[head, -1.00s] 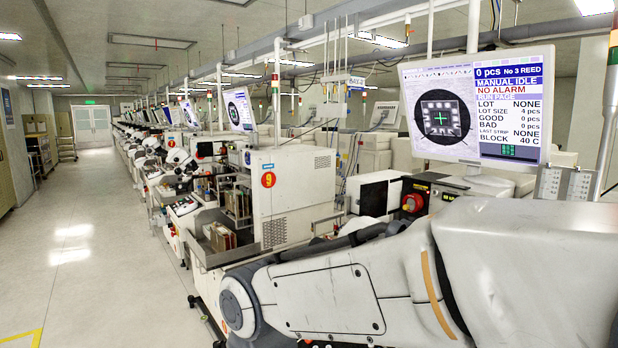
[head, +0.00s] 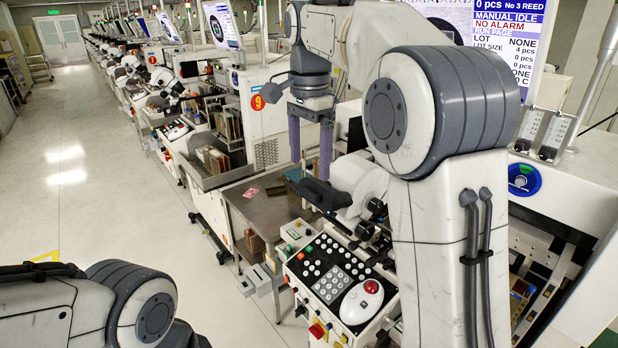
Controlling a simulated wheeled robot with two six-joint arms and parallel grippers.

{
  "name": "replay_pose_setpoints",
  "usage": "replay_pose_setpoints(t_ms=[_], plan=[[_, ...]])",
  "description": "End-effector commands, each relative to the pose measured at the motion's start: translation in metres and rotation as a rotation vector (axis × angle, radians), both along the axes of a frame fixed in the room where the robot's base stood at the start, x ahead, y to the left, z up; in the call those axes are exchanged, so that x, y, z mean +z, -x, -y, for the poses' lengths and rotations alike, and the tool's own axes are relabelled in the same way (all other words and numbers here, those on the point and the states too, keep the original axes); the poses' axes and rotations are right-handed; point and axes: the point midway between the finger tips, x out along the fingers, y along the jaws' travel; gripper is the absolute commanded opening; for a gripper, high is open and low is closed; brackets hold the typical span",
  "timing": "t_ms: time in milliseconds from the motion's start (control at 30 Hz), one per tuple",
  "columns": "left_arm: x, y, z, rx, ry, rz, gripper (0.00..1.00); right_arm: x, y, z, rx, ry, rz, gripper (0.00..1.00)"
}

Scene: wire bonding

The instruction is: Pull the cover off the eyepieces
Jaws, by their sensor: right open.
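My right gripper (head: 311,160) points down with its two fingers apart, open and empty. It appears just above and behind a dark, soft-looking piece (head: 322,193) at the front of the white microscope (head: 362,178). This dark piece looks like the cover over the eyepieces; the eyepieces themselves are not visible. I cannot tell whether a fingertip touches it. My right arm hides part of the microscope and the machine behind it. My left arm shows at the lower left, but its gripper is not in view.
Below the microscope is a control panel (head: 338,282) with a keypad and a red trackball (head: 373,287). A metal worktable (head: 262,205) lies to its left. A monitor (head: 505,40) stands behind my right arm. The aisle floor (head: 95,190) at left is clear.

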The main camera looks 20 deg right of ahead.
Motion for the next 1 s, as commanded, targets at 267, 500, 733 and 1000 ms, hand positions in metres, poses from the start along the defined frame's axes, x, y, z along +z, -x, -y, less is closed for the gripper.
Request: replay_pose_setpoints(t_ms=[267,500,733,1000], plan=[[-0.001,0.0,0.0,0.0,0.0,0.0,0.5,-0.049,0.001,-0.001,0.003,0.0,-0.002,0.95],[0.001,0.0,0.0,0.0,0.0,0.0,0.5,-0.07,0.0,-0.001,0.004,0.0,0.001,0.95],[0.001,0.0,0.0,0.0,0.0,0.0,0.5,-0.072,0.0,-0.001,0.004,0.0,0.001,0.95],[0.001,0.0,0.0,0.0,0.0,0.0,0.5,-0.072,0.0,-0.001,0.004,0.0,0.001,0.22]])
